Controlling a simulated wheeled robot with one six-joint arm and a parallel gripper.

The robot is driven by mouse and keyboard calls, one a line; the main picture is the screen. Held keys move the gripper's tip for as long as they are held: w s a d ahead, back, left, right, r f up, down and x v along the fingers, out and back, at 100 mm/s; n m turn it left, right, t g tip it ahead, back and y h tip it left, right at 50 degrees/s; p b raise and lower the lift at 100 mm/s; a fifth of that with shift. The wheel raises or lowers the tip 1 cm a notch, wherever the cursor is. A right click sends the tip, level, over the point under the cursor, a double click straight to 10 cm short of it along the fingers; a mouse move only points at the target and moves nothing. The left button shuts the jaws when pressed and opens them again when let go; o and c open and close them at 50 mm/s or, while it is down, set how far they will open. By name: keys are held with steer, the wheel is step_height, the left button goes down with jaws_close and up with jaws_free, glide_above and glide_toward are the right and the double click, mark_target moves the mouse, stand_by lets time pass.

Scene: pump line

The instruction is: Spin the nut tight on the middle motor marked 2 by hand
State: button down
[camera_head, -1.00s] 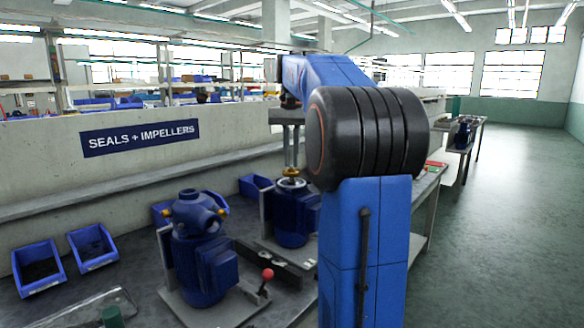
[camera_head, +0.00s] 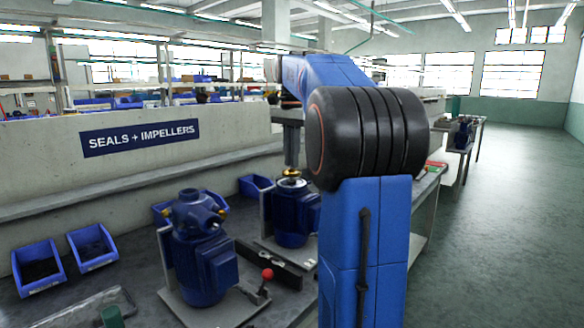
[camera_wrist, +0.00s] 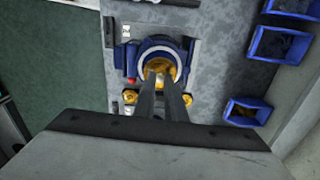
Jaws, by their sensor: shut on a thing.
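A blue motor (camera_head: 291,222) stands upright on a grey plate behind the nearest blue pump. I cannot read a number on it. A brass nut (camera_head: 291,173) sits at its top. My gripper (camera_head: 291,165) points straight down and is shut on the nut. In the wrist view the nut (camera_wrist: 161,66) shows as a gold ring at the centre of the motor's round top, and my gripper's fingers (camera_wrist: 160,80) reach onto it and hide part of it. The thread under the nut is hidden.
The nearest blue pump (camera_head: 203,255) stands in front, beside a red-knobbed lever (camera_head: 267,274). Blue bins (camera_head: 38,265) line the bench's back under a wall with a sign (camera_head: 140,137). In the wrist view, bins (camera_wrist: 280,45) lie right and open floor (camera_wrist: 60,60) left.

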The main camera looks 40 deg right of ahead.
steer(key=m, duration=0.5)
steer(key=shift+m, duration=0.3)
steer(key=m, duration=0.4)
steer(key=shift+m, duration=1.4)
steer(key=shift+m, duration=1.1)
steer(key=m, duration=0.4)
steer(key=shift+m, duration=0.4)
